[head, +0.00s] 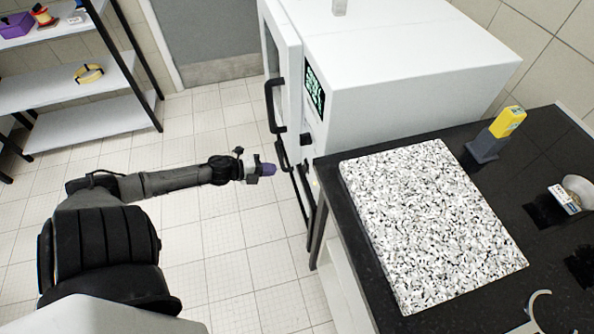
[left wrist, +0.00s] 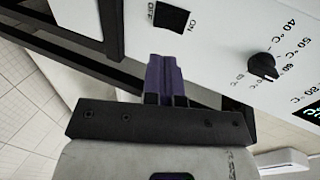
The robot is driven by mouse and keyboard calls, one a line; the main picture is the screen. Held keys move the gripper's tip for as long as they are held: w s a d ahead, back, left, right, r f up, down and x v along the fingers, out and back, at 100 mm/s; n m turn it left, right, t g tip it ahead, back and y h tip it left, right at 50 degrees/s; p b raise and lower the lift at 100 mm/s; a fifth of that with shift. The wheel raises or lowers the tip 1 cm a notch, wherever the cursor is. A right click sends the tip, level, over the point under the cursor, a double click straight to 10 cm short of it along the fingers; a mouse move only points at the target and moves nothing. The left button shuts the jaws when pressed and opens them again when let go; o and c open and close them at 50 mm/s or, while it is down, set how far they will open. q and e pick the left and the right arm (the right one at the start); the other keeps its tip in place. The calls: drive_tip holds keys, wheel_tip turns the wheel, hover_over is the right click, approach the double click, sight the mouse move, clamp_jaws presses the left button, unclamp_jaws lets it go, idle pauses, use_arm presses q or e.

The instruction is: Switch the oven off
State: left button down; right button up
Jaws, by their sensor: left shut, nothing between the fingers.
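The oven (head: 410,70) is a large white cabinet beside the dark bench, with a green lit display (head: 315,89) on its front. In the left wrist view its panel (left wrist: 218,50) shows a black switch (left wrist: 172,17) between the labels OFF and ON, and a black knob (left wrist: 262,66) with temperature marks. I cannot tell which way the switch is set. My left gripper (head: 266,170) is in front of the oven's lower front. Its purple fingers (left wrist: 165,78) are shut and empty, pointing toward the switch, with a gap visible in the picture. My right gripper is not in view.
The dark bench (head: 345,240) stands right of the oven and carries a speckled slab (head: 430,220), a yellow and grey device (head: 496,135) and a small scale-like item (head: 568,195). A black door handle (head: 273,105) juts from the oven's front. Shelves (head: 65,85) stand far left; the floor between is clear.

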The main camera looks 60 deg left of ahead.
sight(304, 168)
use_arm(q)
drive_tip(key=b+x, duration=0.4)
drive_tip(key=x, duration=0.6)
drive_tip(key=shift+w+f+b, duration=0.1)
drive_tip(key=shift+w+b, duration=0.05)
drive_tip(key=shift+b, duration=0.25)
